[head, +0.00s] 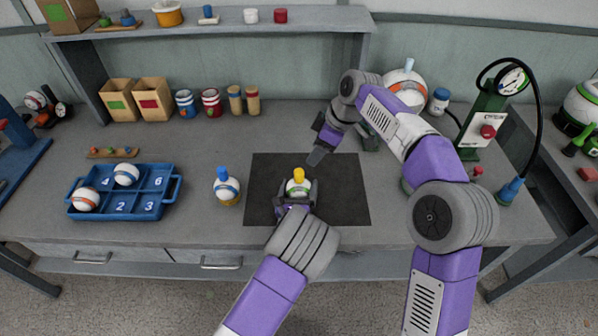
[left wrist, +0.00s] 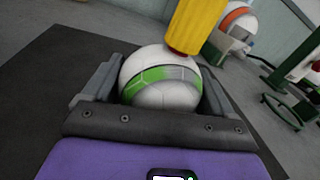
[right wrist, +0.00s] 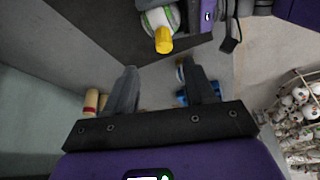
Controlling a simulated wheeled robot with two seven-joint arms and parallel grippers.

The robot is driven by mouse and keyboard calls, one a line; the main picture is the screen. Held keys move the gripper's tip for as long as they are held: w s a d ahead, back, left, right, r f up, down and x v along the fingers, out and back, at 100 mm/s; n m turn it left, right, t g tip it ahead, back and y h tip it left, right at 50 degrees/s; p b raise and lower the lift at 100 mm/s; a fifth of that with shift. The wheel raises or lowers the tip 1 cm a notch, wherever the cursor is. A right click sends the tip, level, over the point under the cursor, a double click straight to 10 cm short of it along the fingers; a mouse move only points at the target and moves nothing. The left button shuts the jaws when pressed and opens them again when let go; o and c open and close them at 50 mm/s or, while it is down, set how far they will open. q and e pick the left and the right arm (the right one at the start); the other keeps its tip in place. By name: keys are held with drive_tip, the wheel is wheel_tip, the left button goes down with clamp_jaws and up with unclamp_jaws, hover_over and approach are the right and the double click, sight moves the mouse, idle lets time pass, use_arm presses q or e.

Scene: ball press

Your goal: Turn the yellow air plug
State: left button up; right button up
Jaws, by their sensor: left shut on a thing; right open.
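The yellow air plug (head: 298,175) stands upright in the top of a white and green ball (head: 297,190) on the dark mat (head: 345,195). My left gripper (head: 298,193) is shut on the ball, one finger on each side, as the left wrist view shows around the ball (left wrist: 160,88). The plug (left wrist: 196,25) rises above the ball there, its top cut off. My right gripper (head: 318,152) is open and empty, behind and to the right of the plug, apart from it. In the right wrist view the plug (right wrist: 163,40) lies beyond the fingertips (right wrist: 160,72).
A ball with a blue plug (head: 227,188) stands left of the mat. A blue numbered tray (head: 122,207) at the left holds two balls. A green pump with a gauge (head: 485,115) stands at the right. Bins and cans line the back. The mat's left part is clear.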

sight(300, 171)
drive_tip(key=x, duration=1.1)
drive_tip(key=shift+s+a, duration=0.2)
drive_tip(key=shift+a, duration=0.1)
clamp_jaws()
